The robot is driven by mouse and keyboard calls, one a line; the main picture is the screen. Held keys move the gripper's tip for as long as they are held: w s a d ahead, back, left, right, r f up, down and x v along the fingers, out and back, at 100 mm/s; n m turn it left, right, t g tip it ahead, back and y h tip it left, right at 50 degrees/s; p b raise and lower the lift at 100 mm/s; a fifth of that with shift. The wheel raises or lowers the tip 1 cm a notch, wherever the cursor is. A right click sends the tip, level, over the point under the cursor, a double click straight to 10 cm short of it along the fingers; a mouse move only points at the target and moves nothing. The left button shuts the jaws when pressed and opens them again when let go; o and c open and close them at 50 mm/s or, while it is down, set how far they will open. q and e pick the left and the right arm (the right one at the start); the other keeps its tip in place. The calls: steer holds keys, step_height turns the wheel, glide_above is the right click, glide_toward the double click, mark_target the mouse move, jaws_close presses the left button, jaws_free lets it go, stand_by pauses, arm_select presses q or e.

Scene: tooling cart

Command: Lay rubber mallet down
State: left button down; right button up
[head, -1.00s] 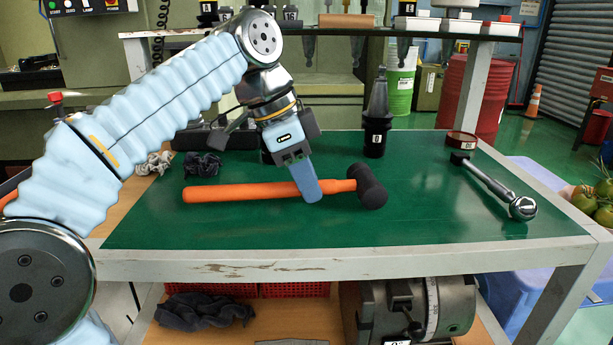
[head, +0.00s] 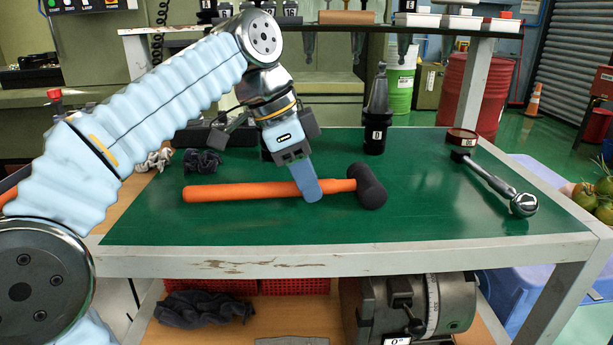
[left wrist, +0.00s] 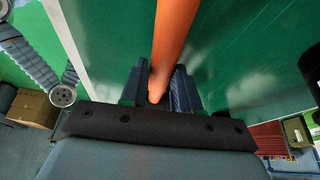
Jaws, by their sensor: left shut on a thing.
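The rubber mallet has an orange handle (head: 245,191) and a black head (head: 368,186). In the head view it lies level along the green top of the cart (head: 430,215), its head to the right. My left gripper (head: 312,194) reaches down from above and is shut on the handle near the head. In the left wrist view the orange handle (left wrist: 174,40) runs between the two blue-grey fingers (left wrist: 158,92). Whether the mallet touches the mat or is just above it is hard to tell. My right gripper is not in view.
A black tool holder (head: 376,125) stands behind the mallet head. The front of the green top is clear.

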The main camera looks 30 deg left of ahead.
arm_select(q)
steer(key=c, duration=0.8)
jaws_free()
steer(key=shift+o, duration=0.3)
steer(key=shift+f, duration=0.1)
steer(key=p+v, duration=0.5)
steer(key=v, duration=0.9)
